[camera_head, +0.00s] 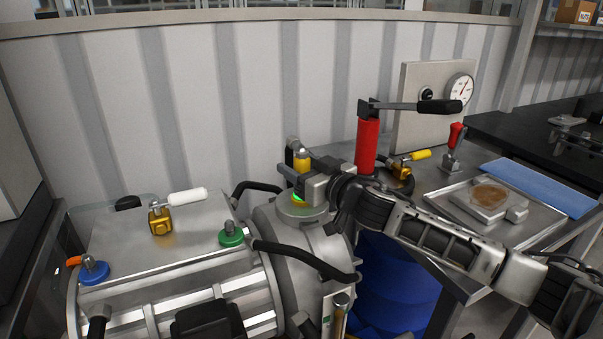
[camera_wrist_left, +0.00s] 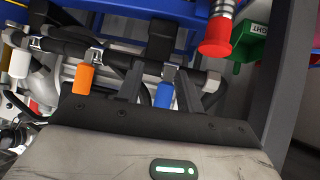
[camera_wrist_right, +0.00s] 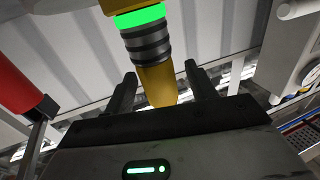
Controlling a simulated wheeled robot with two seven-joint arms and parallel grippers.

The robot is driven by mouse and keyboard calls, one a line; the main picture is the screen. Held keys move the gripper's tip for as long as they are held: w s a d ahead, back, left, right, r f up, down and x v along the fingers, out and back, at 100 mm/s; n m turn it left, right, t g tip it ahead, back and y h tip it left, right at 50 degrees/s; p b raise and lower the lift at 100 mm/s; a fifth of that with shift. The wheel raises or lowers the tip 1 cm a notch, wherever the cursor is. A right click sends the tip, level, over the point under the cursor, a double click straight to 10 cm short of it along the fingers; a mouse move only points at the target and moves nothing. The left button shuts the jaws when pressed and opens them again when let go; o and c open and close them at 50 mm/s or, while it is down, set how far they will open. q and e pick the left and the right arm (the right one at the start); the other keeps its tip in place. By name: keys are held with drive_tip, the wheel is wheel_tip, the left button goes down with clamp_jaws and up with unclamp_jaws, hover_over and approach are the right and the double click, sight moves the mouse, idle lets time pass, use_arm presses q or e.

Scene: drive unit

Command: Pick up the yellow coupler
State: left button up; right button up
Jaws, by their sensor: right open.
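The yellow coupler (camera_head: 302,160) stands upright on top of the round grey housing in the head view, with a green glowing ring below. In the right wrist view the yellow coupler (camera_wrist_right: 157,84) lies between my two fingers, with gaps on both sides and a dark ribbed collar next to it. My right gripper (camera_wrist_right: 157,88) is open around it; it also shows in the head view (camera_head: 304,172). My left gripper (camera_wrist_left: 156,86) shows only in the left wrist view, its fingers apart with nothing held between them.
A red cylinder with a black lever (camera_head: 367,147) stands close behind my right gripper. A brass valve with a white handle (camera_head: 160,220), a green knob (camera_head: 231,234) and black hoses crowd the drive unit. A metal tray (camera_head: 535,226) is at right.

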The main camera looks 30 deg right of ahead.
sight(306, 154)
drive_tip(key=c, duration=1.2)
use_arm(q)
drive_tip(key=shift+w, duration=0.1)
use_arm(e)
drive_tip(key=shift+r, duration=0.1)
use_arm(q)
drive_tip(key=shift+r, duration=0.1)
use_arm(e)
drive_tip(key=shift+r, duration=0.45)
wheel_tip(306, 154, up, 2)
drive_tip(key=shift+r, duration=0.1)
use_arm(q)
drive_tip(key=shift+f+b, duration=0.25)
drive_tip(key=shift+b, duration=0.05)
use_arm(e)
drive_tip(key=shift+s+d+r, duration=1.05)
drive_tip(key=shift+s+r, duration=0.6)
drive_tip(key=shift+s, duration=0.45)
drive_tip(key=shift+s+d+r, duration=1)
drive_tip(key=shift+s+r, duration=0.65)
drive_tip(key=shift+s, duration=0.4)
drive_tip(key=shift+s+d+r, duration=1.05)
drive_tip(key=shift+s+r, duration=0.6)
drive_tip(key=shift+s, duration=0.45)
